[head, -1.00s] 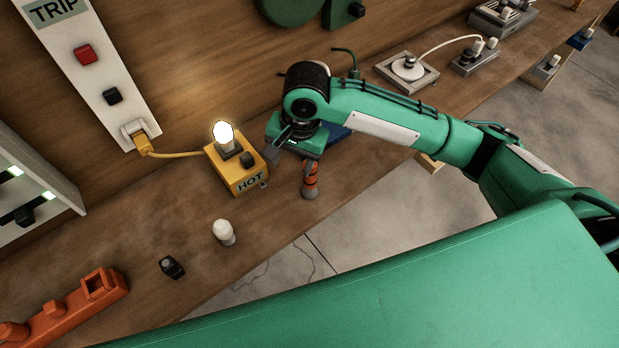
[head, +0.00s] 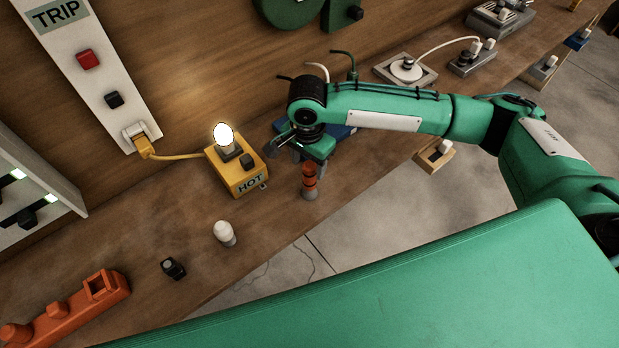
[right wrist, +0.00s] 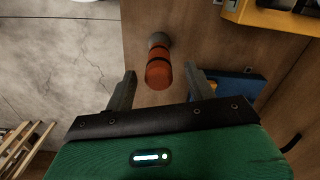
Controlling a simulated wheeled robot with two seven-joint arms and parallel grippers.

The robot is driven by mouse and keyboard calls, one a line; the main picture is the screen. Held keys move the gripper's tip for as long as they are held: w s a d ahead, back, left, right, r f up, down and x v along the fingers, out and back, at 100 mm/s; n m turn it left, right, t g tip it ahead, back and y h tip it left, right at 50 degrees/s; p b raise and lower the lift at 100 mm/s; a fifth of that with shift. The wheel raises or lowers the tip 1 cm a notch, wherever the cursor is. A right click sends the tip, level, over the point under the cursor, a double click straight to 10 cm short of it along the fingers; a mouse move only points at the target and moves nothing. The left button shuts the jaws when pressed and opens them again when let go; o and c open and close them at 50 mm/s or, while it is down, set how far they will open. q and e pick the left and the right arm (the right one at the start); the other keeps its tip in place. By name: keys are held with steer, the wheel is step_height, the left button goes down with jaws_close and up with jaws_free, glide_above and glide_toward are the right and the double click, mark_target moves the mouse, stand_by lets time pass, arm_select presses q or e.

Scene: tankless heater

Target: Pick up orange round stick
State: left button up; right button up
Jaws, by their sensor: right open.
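The orange round stick (head: 310,180) stands upright on the wooden bench near its front edge, with dark bands and a grey base. My right gripper (head: 305,160) is just behind and above it in the head view, pointing down. In the right wrist view the stick (right wrist: 158,70) shows just beyond the open fingertips (right wrist: 160,82), roughly centred between them. The fingers do not appear closed on it. My left gripper is not in view.
A yellow HOT box (head: 238,172) with a lit bulb stands left of the stick. A blue object (head: 343,134) lies behind my right gripper. A white cylinder (head: 224,233) and a small black piece (head: 173,268) stand nearer on the bench (head: 190,215).

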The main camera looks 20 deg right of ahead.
mark_target(309, 176)
step_height(309, 176, down, 4)
steer(key=shift+s+d+f+p, duration=0.1)
steer(key=shift+d+p, duration=0.05)
steer(key=shift+p, duration=0.55)
steer(key=shift+f, duration=0.6)
jaws_close()
